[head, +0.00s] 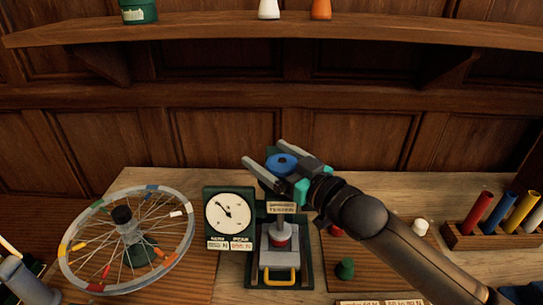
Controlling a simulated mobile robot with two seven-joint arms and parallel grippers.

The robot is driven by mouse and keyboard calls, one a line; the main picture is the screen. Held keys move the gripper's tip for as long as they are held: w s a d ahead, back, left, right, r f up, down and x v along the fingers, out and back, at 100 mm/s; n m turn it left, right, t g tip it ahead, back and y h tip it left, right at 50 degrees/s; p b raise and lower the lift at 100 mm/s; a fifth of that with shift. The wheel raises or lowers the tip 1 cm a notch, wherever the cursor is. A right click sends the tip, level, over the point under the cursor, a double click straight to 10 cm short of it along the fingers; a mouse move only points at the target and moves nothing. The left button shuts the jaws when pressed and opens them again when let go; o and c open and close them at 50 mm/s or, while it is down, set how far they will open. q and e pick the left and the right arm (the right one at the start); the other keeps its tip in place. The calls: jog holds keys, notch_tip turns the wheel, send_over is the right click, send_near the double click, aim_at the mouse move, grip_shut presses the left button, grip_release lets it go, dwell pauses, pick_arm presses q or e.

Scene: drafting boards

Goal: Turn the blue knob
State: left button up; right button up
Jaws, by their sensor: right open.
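The blue knob (281,162), a round disc with a dark centre, is at the top of a green and grey press-like tester (305,262) in the middle of the bench. My right gripper (263,152) reaches in from the lower right. Its two grey fingers are open, one on each side of the knob in the picture. I cannot tell whether either finger touches the knob. Below the knob, a grey shaft leads down to a red piece above a grey block with a yellow handle. The gripper and its wrist hide part of the tester. My left gripper does not show.
A dial gauge (228,213) stands just left of the tester. A spoked wheel (178,253) with coloured tags is further left. A green knobbed piece (345,269) is right of the tester. A rack (476,238) of coloured tubes stands far right. A shelf (200,30) runs above.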

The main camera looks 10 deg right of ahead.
jog(key=c, duration=1.2)
jog(key=shift+r+m+t+h+p, duration=0.2)
jog(key=shift+m+t+h+p, duration=0.25)
jog(key=shift+h+p, duration=0.35)
jog(key=shift+c, duration=0.2)
jog(key=shift+w+d+m+t+h+p, duration=0.2)
jog(key=shift+m+t+h+p, duration=0.15)
jog(key=shift+m+h+p, duration=0.4)
jog(key=shift+d+m+t+h+p, duration=0.2)
jog(key=shift+m+t+h+p, duration=0.1)
jog(key=shift+m+h+p, duration=0.6)
jog(key=shift+d+f+m+h, duration=0.1)
jog(key=shift+d+m+h, duration=0.15)
jog(key=shift+h, duration=0.8)
jog(key=o, duration=1.2)
